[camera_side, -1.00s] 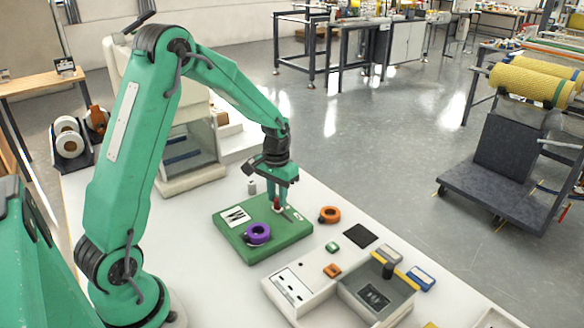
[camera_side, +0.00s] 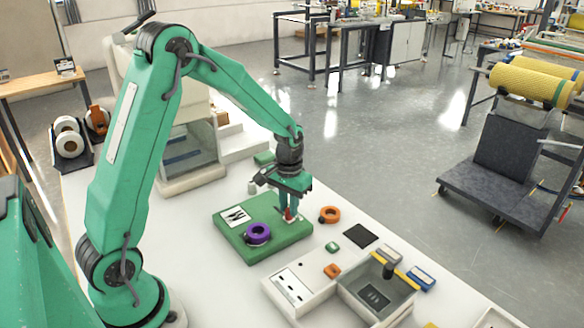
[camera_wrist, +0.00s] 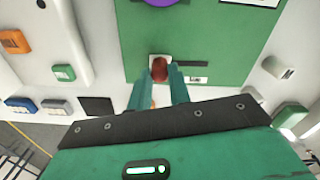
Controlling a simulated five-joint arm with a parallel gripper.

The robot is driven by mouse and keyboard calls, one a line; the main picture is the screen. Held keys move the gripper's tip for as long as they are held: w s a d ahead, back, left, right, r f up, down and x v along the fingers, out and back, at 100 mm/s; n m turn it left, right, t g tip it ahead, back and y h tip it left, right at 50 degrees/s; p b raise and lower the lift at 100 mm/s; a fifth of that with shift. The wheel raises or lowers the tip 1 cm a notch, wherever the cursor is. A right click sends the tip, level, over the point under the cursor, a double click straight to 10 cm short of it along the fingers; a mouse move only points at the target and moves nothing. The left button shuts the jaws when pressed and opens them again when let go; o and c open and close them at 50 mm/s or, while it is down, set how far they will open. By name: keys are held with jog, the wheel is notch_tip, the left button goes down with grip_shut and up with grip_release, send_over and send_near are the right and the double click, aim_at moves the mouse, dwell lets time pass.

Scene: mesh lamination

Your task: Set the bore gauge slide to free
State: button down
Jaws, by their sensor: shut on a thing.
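The bore gauge slide is most likely the red knob (camera_side: 289,214) on a pale base near the right edge of the green board (camera_side: 262,250). In the wrist view the red knob (camera_wrist: 159,68) shows between my fingertips, its white mount (camera_wrist: 160,59) behind it. My gripper (camera_side: 288,212) is shut on the knob and points down at the board. It also shows in the wrist view (camera_wrist: 161,78). A small white label (camera_wrist: 197,79) lies beside the knob; its markings are too small to read. My fingers hide part of the slide's track.
A purple ring (camera_side: 257,233) sits on the board, with a white card (camera_side: 235,216) behind it. An orange ring (camera_side: 329,214) lies right of the board. A dark square (camera_side: 360,236) lies between.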

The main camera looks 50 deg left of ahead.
jog(key=shift+d, duration=0.3)
jog(key=c, duration=1.3)
grip_release()
notch_tip(320, 180, up, 7)
jog(key=shift+r, duration=0.4)
jog(key=shift+r, duration=0.1)
